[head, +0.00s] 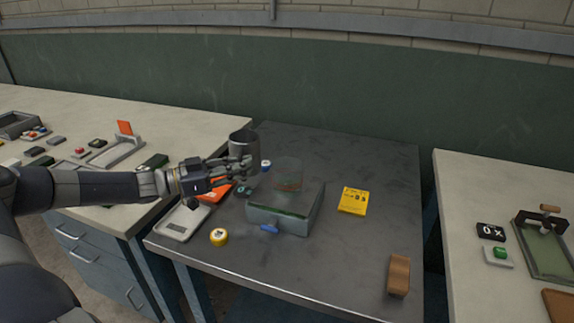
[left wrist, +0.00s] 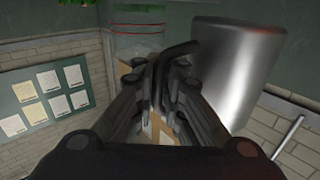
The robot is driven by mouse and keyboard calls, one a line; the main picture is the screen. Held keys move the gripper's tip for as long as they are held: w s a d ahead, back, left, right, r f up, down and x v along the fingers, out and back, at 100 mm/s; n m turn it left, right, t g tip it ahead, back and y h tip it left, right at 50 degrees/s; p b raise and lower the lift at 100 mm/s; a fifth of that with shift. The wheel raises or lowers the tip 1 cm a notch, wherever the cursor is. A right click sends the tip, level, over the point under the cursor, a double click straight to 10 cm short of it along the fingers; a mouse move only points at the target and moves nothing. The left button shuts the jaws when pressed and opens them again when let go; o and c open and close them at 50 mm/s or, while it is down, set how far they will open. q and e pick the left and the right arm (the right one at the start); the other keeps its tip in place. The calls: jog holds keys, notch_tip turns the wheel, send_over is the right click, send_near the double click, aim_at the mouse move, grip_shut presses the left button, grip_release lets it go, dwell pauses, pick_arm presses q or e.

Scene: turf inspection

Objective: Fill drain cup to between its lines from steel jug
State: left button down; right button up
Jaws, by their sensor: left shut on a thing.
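The steel jug (head: 243,142) is held above the dark metal table by my left gripper (head: 246,168), which is shut on its handle side. The jug looks about upright in the head view; its contents cannot be seen. In the left wrist view the jug (left wrist: 236,70) is large at the right, beside my fingers (left wrist: 160,75). My right gripper is out of view.
A yellow card (head: 353,200) lies right of the block, and a wooden block (head: 399,275) near the front right. A yellow round tape (head: 219,237), a blue item (head: 269,229) and a grey scale-like tray (head: 183,222) lie in front. The table's right rear is clear.

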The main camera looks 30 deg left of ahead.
pick_arm(q)
jog(key=d+m+g+y+p, duration=0.1)
jog(key=m+p, duration=0.1)
jog(key=p, duration=0.1)
jog(key=d+m+g+y+p, duration=0.1)
jog(key=d+p, duration=0.1)
jog(key=p, duration=0.1)
jog(key=shift+m+y, duration=0.3)
jog(key=shift+m, duration=0.1)
jog(key=p, duration=0.1)
jog(key=r+p, duration=0.1)
jog(key=shift+w+d+m+g+y+p, duration=0.1)
jog(key=shift+d+m+g+y+p, duration=0.2)
jog(key=shift+m+g+p, duration=0.1)
jog(key=shift+d+r+y+p, duration=0.1)
jog(key=shift+d+y+p, duration=0.05)
jog(key=shift+y+p, duration=0.2)
jog(key=shift+m+y+p, duration=0.25)
jog(key=shift+m+p, duration=0.25)
jog(key=shift+r+m+g+y+p, duration=0.2)
jog(key=shift+m+g+y+p, duration=0.1)
jog(key=shift+p, duration=0.25)
jog(key=shift+a+r+m+y+p, duration=0.1)
jog(key=shift+a+m+y+p, duration=0.15)
jog(key=shift+y+p, duration=0.2)
